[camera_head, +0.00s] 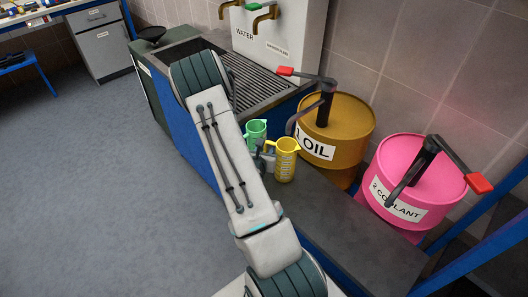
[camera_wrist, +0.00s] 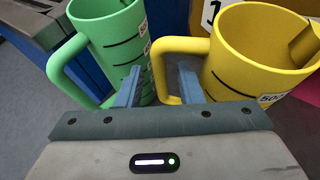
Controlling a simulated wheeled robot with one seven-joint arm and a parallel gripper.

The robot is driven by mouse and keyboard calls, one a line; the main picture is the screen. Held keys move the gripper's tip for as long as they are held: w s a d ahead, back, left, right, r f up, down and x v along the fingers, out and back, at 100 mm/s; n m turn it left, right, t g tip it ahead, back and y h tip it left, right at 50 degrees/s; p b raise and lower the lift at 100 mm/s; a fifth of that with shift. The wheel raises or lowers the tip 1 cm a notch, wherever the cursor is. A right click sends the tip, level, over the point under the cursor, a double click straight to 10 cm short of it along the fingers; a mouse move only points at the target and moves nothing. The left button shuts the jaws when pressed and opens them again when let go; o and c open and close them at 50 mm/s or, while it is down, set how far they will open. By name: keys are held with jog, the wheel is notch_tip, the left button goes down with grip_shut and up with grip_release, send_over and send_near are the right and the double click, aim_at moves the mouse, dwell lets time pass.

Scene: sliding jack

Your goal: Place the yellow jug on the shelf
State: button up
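The yellow jug (camera_head: 286,160) stands upright on a dark grey bench (camera_head: 355,235), just in front of the oil drum. In the wrist view the yellow jug (camera_wrist: 262,50) fills the right side, with its handle pointing left. My gripper (camera_wrist: 160,88) is open, with one blue-grey finger on each side of the lower handle. A gap shows between the fingers; contact with the handle cannot be told. In the head view my gripper (camera_head: 264,158) is mostly hidden by my arm. No shelf can be clearly made out.
A green jug (camera_head: 256,131) stands close on the left, near the left finger in the wrist view (camera_wrist: 112,38). An oil drum (camera_head: 338,130) and pink coolant drum (camera_head: 412,180) with levers stand behind. Blue bars (camera_head: 484,242) are at right. The left floor is clear.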

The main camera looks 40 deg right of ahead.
jog(key=shift+r, duration=0.2)
jog(key=p+v, duration=0.7)
jog(key=v, duration=0.5)
jog(key=s+d+r+m+g+h, duration=0.1)
jog(key=s+r+m+g, duration=0.35)
jog(key=r+m, duration=0.45)
jog(key=s+d+r+m+g+h, duration=0.1)
jog(key=s+r+m+g, duration=0.3)
jog(key=r+m+g, duration=0.45)
jog(key=s+a+r+m+t+y, duration=0.2)
jog(key=a+r+m+t+y, duration=0.2)
jog(key=a, duration=0.6)
jog(key=s+a+r+m+t+y, duration=0.2)
jog(key=a+r+m+t+y, duration=0.2)
jog(key=a+r+y, duration=0.4)
jog(key=a+t, duration=0.1)
jog(key=a, duration=0.2)
jog(key=shift+a+r+y, duration=0.2)
jog(key=shift+r+y, duration=0.1)
jog(key=shift+r, duration=0.05)
